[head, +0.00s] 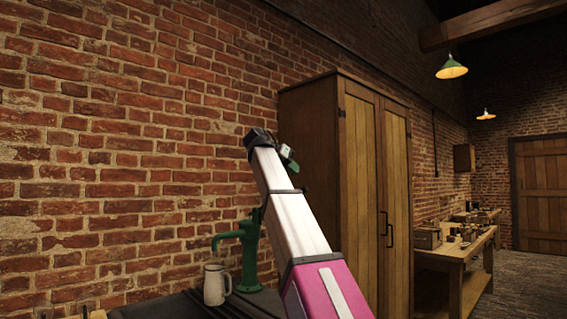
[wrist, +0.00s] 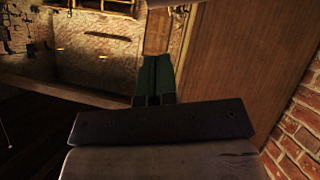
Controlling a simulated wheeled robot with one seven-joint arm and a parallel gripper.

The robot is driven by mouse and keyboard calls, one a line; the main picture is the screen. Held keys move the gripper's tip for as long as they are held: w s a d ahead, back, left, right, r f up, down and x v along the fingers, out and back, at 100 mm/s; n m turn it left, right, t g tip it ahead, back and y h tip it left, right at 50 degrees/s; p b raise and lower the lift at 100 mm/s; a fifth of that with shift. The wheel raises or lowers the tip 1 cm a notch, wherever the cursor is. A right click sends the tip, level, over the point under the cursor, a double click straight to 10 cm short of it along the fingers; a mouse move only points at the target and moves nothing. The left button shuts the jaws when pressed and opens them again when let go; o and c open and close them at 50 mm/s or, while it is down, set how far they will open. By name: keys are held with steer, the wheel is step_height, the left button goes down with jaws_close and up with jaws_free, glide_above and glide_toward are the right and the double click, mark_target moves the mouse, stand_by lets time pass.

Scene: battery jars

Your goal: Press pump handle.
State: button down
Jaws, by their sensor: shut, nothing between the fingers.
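The green hand pump (head: 248,250) stands on the dark counter against the brick wall in the head view, its spout pointing left over a white jug (head: 215,285). My arm crosses in front of its right side, so most of the handle is hidden; I cannot make out its pose. My gripper (head: 291,160) is up at the far end of the arm, higher than the pump. In the wrist view its green fingers (wrist: 155,75) are together with nothing between them. I cannot see it touching the pump.
A tall wooden cabinet (head: 360,180) stands just right of the arm. The brick wall (head: 120,150) runs behind the counter (head: 165,306). A wooden workbench (head: 457,250) with small items stands farther right. The air above the pump's left side is clear.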

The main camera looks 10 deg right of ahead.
steer(key=shift+d+f, duration=0.4)
steer(key=shift+f, duration=0.35)
steer(key=shift+d+f, duration=0.45)
steer(key=shift+f, duration=0.3)
steer(key=shift+d+f, duration=0.4)
steer(key=shift+f, duration=0.35)
